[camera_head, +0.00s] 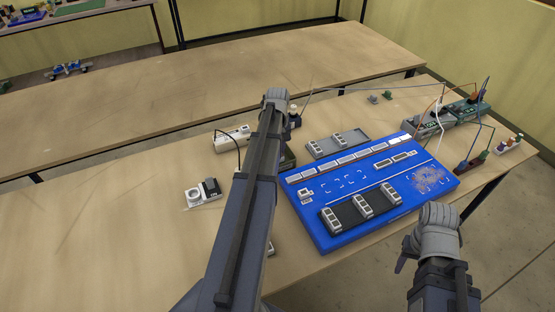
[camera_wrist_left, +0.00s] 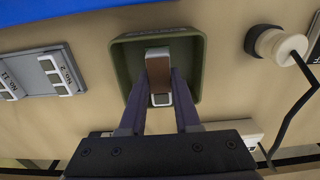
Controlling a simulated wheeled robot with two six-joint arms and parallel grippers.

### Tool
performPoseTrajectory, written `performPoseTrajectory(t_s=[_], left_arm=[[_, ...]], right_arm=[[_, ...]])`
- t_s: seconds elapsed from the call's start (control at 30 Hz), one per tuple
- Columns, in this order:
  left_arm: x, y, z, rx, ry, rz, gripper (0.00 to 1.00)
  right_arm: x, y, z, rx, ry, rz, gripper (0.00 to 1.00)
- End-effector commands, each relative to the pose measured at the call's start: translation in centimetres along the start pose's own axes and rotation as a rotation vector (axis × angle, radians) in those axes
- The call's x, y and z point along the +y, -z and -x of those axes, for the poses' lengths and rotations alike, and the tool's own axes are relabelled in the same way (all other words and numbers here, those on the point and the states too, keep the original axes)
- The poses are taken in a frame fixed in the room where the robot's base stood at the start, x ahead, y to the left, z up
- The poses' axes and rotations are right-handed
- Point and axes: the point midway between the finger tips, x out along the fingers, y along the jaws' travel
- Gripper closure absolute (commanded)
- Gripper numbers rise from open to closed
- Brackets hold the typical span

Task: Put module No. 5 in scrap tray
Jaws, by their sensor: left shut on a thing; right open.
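My left gripper (camera_wrist_left: 158,88) is shut on a small module (camera_wrist_left: 159,68) with a brownish face and a pale end. The module is over or inside a dark green tray (camera_wrist_left: 195,62); I cannot tell whether it touches the floor. Its number is not readable. In the head view the green tray (camera_head: 288,158) is mostly hidden behind my left arm, and the left fingers are hidden too. My right gripper (camera_head: 437,222) is open and empty at the near right, beside the blue board; its fingertips are hard to make out.
The blue board (camera_head: 318,228) has a dark front tray (camera_head: 345,212) with several modules. A grey tray (camera_head: 360,143) with modules stands behind it. Wired instruments (camera_head: 425,122) are at the right. A white device (camera_head: 202,194) lies left of my arm. The left table area is clear.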

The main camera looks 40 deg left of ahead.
Motion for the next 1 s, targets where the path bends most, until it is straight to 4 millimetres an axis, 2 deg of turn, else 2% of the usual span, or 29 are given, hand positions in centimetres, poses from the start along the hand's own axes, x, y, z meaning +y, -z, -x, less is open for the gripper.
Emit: performPoseTrajectory(t_s=[0.03,0.2,0.63,0.67,0.9,1.0], left_arm=[[0.0,0.0,-1.2,0.000,0.000,0.000,1.00],[0.0,0.0,-3.1,0.000,0.000,0.000,1.00],[0.0,0.0,-3.4,0.000,0.000,0.000,1.00],[0.0,0.0,-3.3,0.000,0.000,0.000,0.67],[0.0,0.0,-3.2,0.000,0.000,0.000,0.40],[0.0,0.0,-3.2,0.000,0.000,0.000,0.39]], right_arm=[[-0.1,0.1,-1.2,0.000,0.000,0.000,0.50],[-0.3,0.2,-3.1,0.000,0.000,0.000,0.50],[-0.3,0.2,-3.4,0.000,0.000,0.000,0.50],[-0.3,0.2,-3.2,0.000,0.000,0.000,0.50],[-0.3,0.2,-3.2,0.000,0.000,0.000,0.50],[-0.3,0.2,-3.2,0.000,0.000,0.000,0.50]])
